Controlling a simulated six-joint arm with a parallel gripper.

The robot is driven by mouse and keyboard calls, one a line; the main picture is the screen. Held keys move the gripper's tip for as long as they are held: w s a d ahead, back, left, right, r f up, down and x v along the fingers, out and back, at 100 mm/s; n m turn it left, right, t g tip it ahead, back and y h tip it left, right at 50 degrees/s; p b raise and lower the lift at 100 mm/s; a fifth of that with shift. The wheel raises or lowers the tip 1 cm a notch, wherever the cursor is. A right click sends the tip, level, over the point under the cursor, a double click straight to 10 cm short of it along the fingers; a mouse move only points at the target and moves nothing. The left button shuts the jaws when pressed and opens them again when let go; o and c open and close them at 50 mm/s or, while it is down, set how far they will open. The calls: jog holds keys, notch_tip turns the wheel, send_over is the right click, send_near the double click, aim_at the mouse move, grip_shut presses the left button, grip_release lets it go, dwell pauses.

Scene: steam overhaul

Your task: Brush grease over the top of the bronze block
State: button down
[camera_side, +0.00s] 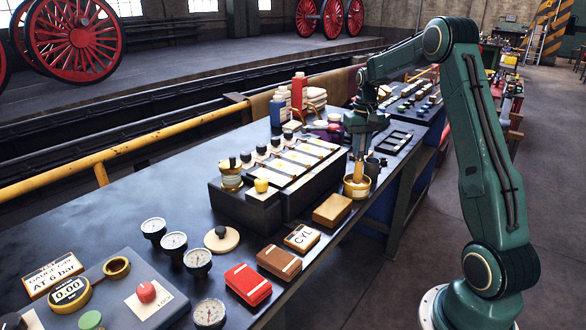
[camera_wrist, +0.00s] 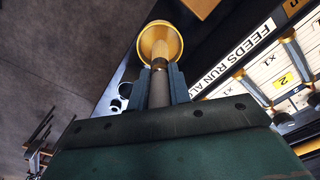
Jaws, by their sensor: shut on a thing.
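My gripper (camera_side: 364,150) points down at the bench's front edge, shut on the handle of a brush (camera_side: 359,171). The brush's lower end is in or just over a round brass-coloured grease pot (camera_side: 356,188); its tip is hidden by the rim. In the wrist view the handle (camera_wrist: 159,88) sits between the two fingers (camera_wrist: 160,82), with the pot (camera_wrist: 160,38) beyond them. The bronze block (camera_side: 332,209) lies flat on the bench just left of and nearer than the pot. In the wrist view its corner (camera_wrist: 202,7) shows at the top edge.
A dark rack with white panels (camera_side: 287,168) stands close behind the pot and block. A CYL sign (camera_side: 302,238), a brown block (camera_side: 279,262), a red block (camera_side: 248,284) and several gauges (camera_side: 198,261) lie nearer along the bench. A dark cup (camera_side: 373,167) stands right of the pot.

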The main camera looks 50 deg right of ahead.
jog(key=shift+r, duration=2.9)
jog(key=shift+a, duration=0.1)
jog(key=w+a+r+n, duration=0.2)
jog(key=a, duration=0.9)
jog(key=w+a+r+n, duration=0.2)
jog(key=a+r+n, duration=0.1)
jog(key=a, duration=0.8)
jog(key=w+a+r+n, duration=0.1)
jog(key=a+r+n, duration=0.2)
jog(key=a, duration=0.8)
jog(key=shift+w+a+r, duration=0.15)
jog(key=shift+w+r, duration=0.05)
jog(key=shift+w, duration=0.2)
